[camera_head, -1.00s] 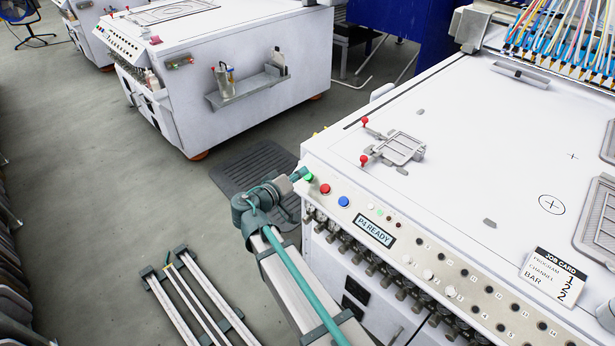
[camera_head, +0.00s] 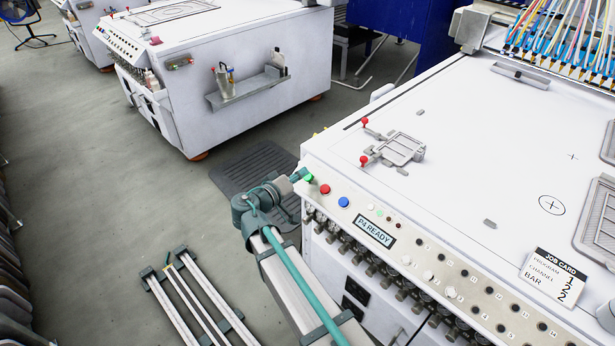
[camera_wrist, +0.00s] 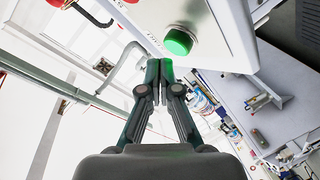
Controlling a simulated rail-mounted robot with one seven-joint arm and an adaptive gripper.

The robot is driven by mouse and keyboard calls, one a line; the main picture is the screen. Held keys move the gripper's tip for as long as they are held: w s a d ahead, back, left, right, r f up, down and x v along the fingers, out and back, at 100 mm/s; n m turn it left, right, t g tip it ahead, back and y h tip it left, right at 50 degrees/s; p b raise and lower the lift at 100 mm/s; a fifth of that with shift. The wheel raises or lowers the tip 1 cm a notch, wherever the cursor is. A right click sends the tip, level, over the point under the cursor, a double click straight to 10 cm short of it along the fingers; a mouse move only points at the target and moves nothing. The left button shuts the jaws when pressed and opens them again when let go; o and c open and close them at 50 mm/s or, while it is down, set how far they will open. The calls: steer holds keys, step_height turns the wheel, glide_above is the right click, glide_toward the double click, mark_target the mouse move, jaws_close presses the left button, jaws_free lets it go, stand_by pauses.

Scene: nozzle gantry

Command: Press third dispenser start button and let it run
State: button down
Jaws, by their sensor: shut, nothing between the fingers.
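The machine in front has a green button (camera_head: 309,178) at the left end of its front panel, beside a red button (camera_head: 325,189) and a blue button (camera_head: 344,201). A small display (camera_head: 374,231) reads "P4 READY". My gripper (camera_head: 302,173) is shut and empty, with its tips close to the green button. In the wrist view the green button (camera_wrist: 178,42) sticks out from the white panel just beyond the shut fingertips (camera_wrist: 160,66). The tips appear beside and short of it; I cannot tell whether they touch.
A job card (camera_head: 553,276) stands on the white machine top (camera_head: 470,140). A row of knobs and fittings (camera_head: 350,243) runs below the panel. Another white machine (camera_head: 215,65) stands behind, with a dark floor mat (camera_head: 250,172) between. The floor at left (camera_head: 75,150) is clear.

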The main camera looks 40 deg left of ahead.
steer(key=shift+f, duration=0.15)
steer(key=shift+w+f+b, duration=0.25)
steer(key=shift+b, duration=0.45)
